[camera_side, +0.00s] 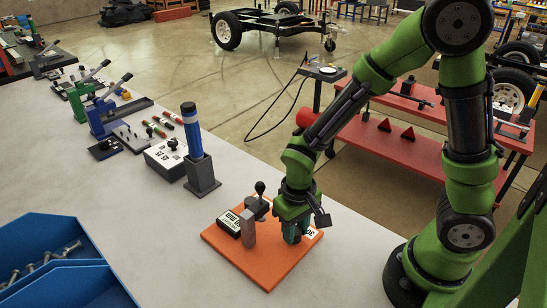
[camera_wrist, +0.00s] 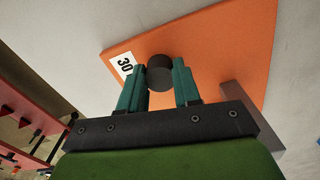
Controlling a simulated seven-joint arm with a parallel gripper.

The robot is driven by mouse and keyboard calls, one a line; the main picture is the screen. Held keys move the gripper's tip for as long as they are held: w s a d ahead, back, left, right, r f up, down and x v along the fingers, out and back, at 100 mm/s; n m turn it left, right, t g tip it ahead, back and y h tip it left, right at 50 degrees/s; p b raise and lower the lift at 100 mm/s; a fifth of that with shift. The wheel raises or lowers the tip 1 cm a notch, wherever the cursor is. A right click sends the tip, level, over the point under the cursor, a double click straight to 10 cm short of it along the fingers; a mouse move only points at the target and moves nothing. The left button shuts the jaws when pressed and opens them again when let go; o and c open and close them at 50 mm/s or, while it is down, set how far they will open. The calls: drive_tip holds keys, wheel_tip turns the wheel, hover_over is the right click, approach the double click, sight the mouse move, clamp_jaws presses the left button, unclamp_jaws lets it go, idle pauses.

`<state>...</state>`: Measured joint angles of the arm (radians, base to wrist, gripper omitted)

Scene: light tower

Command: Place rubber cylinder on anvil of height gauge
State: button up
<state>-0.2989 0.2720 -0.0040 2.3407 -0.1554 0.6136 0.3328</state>
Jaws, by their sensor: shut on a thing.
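A dark rubber cylinder (camera_wrist: 160,73) is between the two teal fingers of my gripper (camera_wrist: 163,85) in the wrist view, and the fingers are closed on it. In the side view my gripper (camera_side: 293,232) is low over the right part of an orange board (camera_side: 262,272), beside a white label reading 30 (camera_side: 311,233). There the fingers hide most of the cylinder. A device that looks like the height gauge stands on the board's left part, with a grey upright block (camera_side: 248,226), a labelled box (camera_side: 229,223) and a black knobbed lever (camera_side: 260,190). I cannot make out the anvil.
A blue and black cylinder in a grey holder (camera_side: 201,178) stands behind the board. A white numbered box (camera_side: 165,158) and several lever tools line the table's far side. Blue bins with bolts (camera_side: 60,262) sit at front left. The table between is clear.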

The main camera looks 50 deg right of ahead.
sight(296, 232)
drive_tip(key=shift+f, duration=0.1)
drive_tip(key=o, duration=0.6)
drive_tip(key=shift+f, duration=0.1)
drive_tip(key=o, duration=0.4)
drive_tip(key=shift+o, duration=0.2)
wheel_tip(296, 232, up, 17)
drive_tip(key=s+d+r+m+t+y, duration=0.1)
drive_tip(key=s+d+r+t+y, duration=0.1)
drive_tip(key=s+d+r+t, duration=0.1)
wheel_tip(296, 232, up, 2)
drive_tip(key=d+t, duration=0.1)
drive_tip(key=t, duration=0.2)
drive_tip(key=shift+s+d+m, duration=0.25)
drive_tip(key=shift+s+m, duration=0.05)
drive_tip(key=shift+s, duration=0.1)
drive_tip(key=shift+o, duration=0.4)
drive_tip(key=shift+s+d+r+t, duration=0.2)
drive_tip(key=shift+d+r+t, duration=0.15)
drive_tip(key=shift+t, duration=0.25)
